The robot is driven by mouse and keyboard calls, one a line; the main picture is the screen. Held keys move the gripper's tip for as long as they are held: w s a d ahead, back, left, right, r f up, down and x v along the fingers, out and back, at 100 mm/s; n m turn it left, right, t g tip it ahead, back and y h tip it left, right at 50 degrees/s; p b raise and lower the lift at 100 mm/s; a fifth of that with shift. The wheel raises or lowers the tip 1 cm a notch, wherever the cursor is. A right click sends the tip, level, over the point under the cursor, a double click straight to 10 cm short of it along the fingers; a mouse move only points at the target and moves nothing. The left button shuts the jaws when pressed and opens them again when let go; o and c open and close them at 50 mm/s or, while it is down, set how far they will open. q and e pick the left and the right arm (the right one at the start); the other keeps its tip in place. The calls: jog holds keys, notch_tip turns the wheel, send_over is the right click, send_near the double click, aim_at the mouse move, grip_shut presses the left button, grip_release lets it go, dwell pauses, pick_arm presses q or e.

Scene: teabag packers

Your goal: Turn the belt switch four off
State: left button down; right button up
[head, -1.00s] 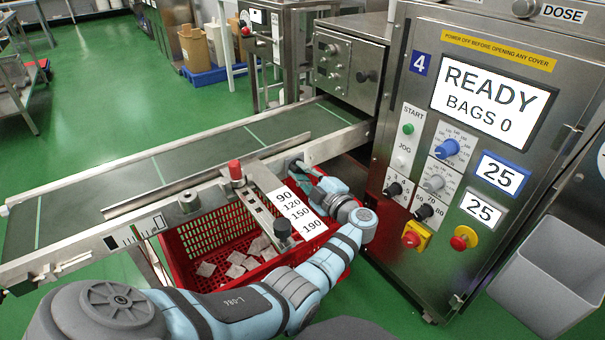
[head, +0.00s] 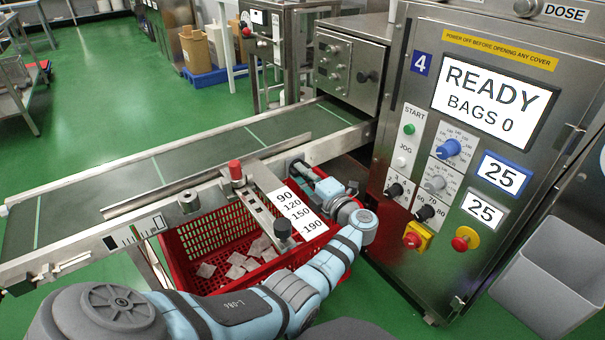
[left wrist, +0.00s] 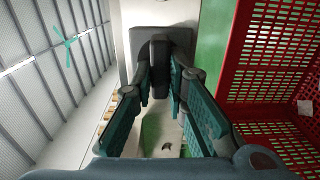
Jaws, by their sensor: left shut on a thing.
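The belt switch is a black knob (left wrist: 158,58) on a dark grey plate (left wrist: 190,40) on the side of the conveyor, seen in the left wrist view. My left gripper (left wrist: 160,90) is shut on this knob, with one finger on each side of it. In the head view the left gripper (head: 303,169) is at the near side rail of the conveyor, by the machine marked 4 (head: 420,64). There the fingers and wrist hide the switch, and I cannot read its position. My right gripper is not in view.
A red crate (head: 178,262) with several teabags stands under the rail, close below my left arm. A scale plate (head: 296,212) and a red-topped post (head: 235,170) are beside the gripper. The machine's panel with knobs and red buttons (head: 412,240) stands to the right.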

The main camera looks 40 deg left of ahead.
pick_arm(q)
jog(key=c, duration=1.7)
grip_release()
jog(key=shift+o, duration=0.5)
